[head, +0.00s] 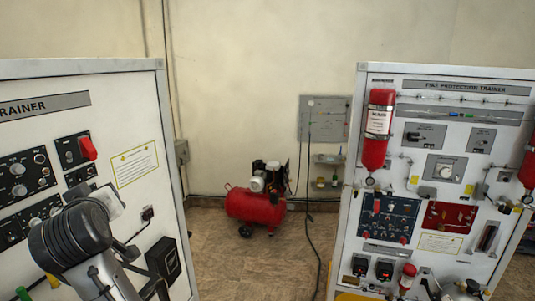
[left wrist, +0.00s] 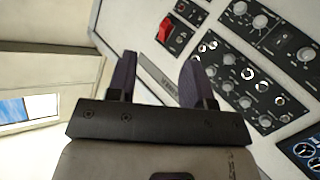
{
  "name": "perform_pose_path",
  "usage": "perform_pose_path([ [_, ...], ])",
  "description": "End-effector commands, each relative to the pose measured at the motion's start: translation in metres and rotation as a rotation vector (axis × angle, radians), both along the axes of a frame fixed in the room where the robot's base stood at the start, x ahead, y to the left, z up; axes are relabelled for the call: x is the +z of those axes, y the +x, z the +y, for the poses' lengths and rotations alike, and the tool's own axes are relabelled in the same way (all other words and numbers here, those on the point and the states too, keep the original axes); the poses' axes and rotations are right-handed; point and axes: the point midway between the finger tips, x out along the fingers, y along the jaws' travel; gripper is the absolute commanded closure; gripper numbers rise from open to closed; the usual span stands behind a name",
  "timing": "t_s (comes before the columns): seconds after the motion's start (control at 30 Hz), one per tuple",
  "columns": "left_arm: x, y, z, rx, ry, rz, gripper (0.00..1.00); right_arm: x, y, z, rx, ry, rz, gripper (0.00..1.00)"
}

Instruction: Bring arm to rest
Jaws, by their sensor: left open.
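My left arm comes in at the lower left of the head view, in front of a white panel (head: 125,120) whose label reads "TRAINER". My left gripper (left wrist: 157,75) shows in the left wrist view with its two dark fingers apart and nothing between them. The panel (left wrist: 130,30) lies beyond the fingers, and I cannot tell the exact gap to it. A red switch (head: 88,148) sits on the panel; it also shows in the left wrist view (left wrist: 170,28), above the fingers. My right gripper is not in view.
A fire protection trainer (head: 465,87) with red bottles stands at the right. A red compressor (head: 255,206) stands on the floor by the back wall, and a dark cable (head: 312,235) runs down near it. The floor between the two panels (head: 235,265) is mostly clear.

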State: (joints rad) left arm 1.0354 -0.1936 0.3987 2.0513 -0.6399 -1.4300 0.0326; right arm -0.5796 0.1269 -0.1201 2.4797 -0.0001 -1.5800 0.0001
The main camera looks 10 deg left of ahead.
Motion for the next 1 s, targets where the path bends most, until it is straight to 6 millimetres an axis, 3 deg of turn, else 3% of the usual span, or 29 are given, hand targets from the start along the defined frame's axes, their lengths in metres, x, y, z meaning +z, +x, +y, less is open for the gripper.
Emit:
perform_pose_path([
  [0.17,-0.026,-0.007,-0.061,-0.276,0.100,0.021,0.53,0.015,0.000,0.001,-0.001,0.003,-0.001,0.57],
  [0.27,-0.057,-0.015,-0.094,-0.414,0.148,0.073,0.53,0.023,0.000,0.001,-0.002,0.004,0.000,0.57],
  [0.47,-0.140,-0.047,-0.150,-0.647,0.206,0.237,0.53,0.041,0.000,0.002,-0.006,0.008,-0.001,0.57],
  [0.7,-0.246,-0.116,-0.186,-0.810,0.210,0.506,0.53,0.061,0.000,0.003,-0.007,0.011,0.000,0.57],
  [0.9,-0.329,-0.193,-0.197,-0.895,0.159,0.774,0.53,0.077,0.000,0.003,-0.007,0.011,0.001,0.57],
  [1.0,-0.360,-0.233,-0.197,-0.920,0.125,0.893,0.53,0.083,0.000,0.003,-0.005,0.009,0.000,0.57],
])
